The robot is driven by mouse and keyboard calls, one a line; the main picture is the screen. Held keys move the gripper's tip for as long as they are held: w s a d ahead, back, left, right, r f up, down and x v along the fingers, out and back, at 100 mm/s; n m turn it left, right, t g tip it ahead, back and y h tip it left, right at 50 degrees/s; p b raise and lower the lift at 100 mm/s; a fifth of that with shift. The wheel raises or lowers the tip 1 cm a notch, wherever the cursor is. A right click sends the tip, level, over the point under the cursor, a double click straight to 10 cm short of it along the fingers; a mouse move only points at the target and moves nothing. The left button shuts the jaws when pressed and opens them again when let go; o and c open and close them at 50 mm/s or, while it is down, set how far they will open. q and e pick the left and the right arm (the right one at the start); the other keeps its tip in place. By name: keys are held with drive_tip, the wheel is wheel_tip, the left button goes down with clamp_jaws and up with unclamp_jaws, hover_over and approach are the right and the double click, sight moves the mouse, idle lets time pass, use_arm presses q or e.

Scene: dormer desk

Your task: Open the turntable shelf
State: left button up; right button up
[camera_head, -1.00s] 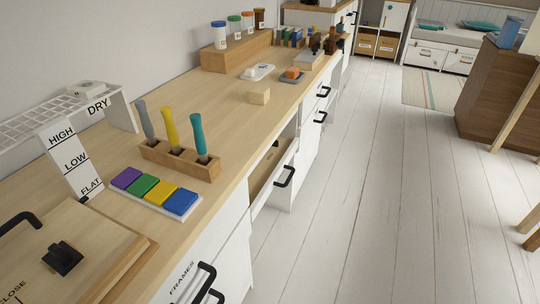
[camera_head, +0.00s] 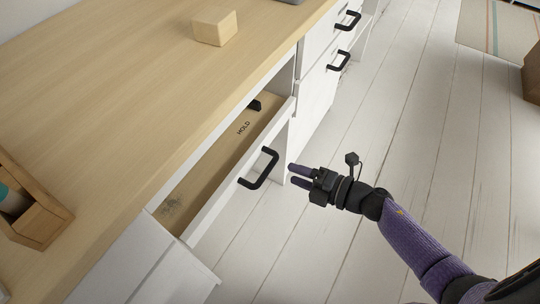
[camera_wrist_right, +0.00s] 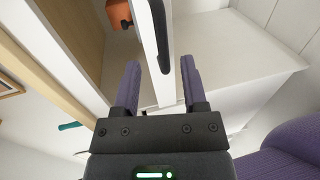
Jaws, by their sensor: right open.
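No part in view is clearly marked as the turntable shelf. A pulled-out white drawer (camera_head: 225,190) under the desk has a wooden inside marked HOLD and a black bar handle (camera_head: 259,170) on its front. My right gripper (camera_head: 291,175) is open and empty, just right of the handle and apart from it in the head view. In the right wrist view, the white drawer front (camera_wrist_right: 150,60) and the handle (camera_wrist_right: 160,38) appear between and beyond the open fingers (camera_wrist_right: 160,75). My left gripper is not in view.
The wooden desktop (camera_head: 120,90) carries a wooden block (camera_head: 215,26) and a wooden holder (camera_head: 35,210). More closed drawers with black handles (camera_head: 340,60) stand beyond. An orange object (camera_wrist_right: 119,12) shows in the wrist view.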

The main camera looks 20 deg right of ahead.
sight(270, 164)
drive_tip(key=b+x, duration=0.2)
drive_tip(key=x, duration=0.5)
drive_tip(key=shift+f, duration=0.2)
drive_tip(key=shift+w+a+r, duration=0.1)
drive_tip(key=shift+w+a, duration=0.1)
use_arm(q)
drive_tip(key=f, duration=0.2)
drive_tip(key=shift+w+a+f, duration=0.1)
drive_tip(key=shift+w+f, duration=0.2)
use_arm(e)
drive_tip(key=shift+c, duration=0.2)
clamp_jaws()
